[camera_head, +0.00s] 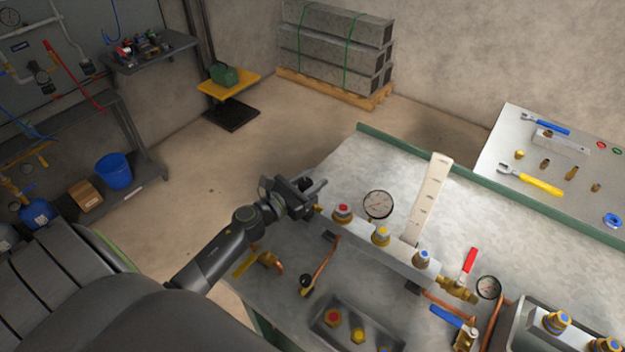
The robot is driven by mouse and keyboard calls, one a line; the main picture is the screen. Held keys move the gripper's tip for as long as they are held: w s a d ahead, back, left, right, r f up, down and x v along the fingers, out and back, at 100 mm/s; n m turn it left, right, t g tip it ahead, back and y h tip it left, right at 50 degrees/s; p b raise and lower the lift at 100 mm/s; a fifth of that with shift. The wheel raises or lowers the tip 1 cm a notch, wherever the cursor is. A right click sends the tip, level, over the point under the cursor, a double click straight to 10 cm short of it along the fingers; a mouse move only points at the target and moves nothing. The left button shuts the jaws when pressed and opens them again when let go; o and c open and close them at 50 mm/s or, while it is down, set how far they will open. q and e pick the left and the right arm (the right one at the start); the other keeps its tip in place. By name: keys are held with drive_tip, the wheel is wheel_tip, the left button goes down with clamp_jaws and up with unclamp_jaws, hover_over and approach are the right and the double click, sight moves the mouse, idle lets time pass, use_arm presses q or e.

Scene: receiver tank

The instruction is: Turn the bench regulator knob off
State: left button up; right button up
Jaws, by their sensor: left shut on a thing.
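A metal manifold block (385,250) lies on the bench, with red-, yellow- and blue-topped brass fittings along it. My left gripper (312,190) is at the block's left end, by a small brass fitting (318,207). Its jaws are shut on the bench regulator knob, which they mostly hide, so I cannot tell how far the knob is turned. My right gripper is not in view.
The bench (345,170) holds an upright white scale plate (428,200), a red-handled valve (469,260), a second gauge (488,287), copper pipes and a parts tray (318,322). A side table (500,150) with wrenches stands at right. Bare bench top lies behind the gauge.

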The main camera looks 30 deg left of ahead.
use_arm(q)
drive_tip(key=shift+a+n+t+y, duration=0.1)
drive_tip(key=shift+n+t+y, duration=0.2)
drive_tip(key=shift+n+y, duration=0.85)
drive_tip(key=shift+a+n+y+p, duration=0.15)
drive_tip(key=shift+n+y, duration=0.4)
drive_tip(key=shift+y, duration=0.65)
drive_tip(key=shift+a+n+y+p, duration=0.15)
drive_tip(key=shift+n+y, duration=0.35)
drive_tip(key=shift+y, duration=0.65)
drive_tip(key=shift+y, duration=0.3)
drive_tip(key=shift+s+a+n+g+y+b, duration=0.15)
drive_tip(key=shift+n+g+y, duration=0.35)
drive_tip(key=shift+n+y, duration=0.5)
drive_tip(key=shift+w+a+n+g+y+b, duration=0.1)
drive_tip(key=shift+n+g+y+b, duration=0.1)
drive_tip(key=shift+n+g+y, duration=0.75)
drive_tip(key=shift+s+a+n+g+y+b, duration=0.15)
drive_tip(key=shift+n+y, duration=0.5)
drive_tip(key=shift+y, duration=0.8)
drive_tip(key=o, duration=1)
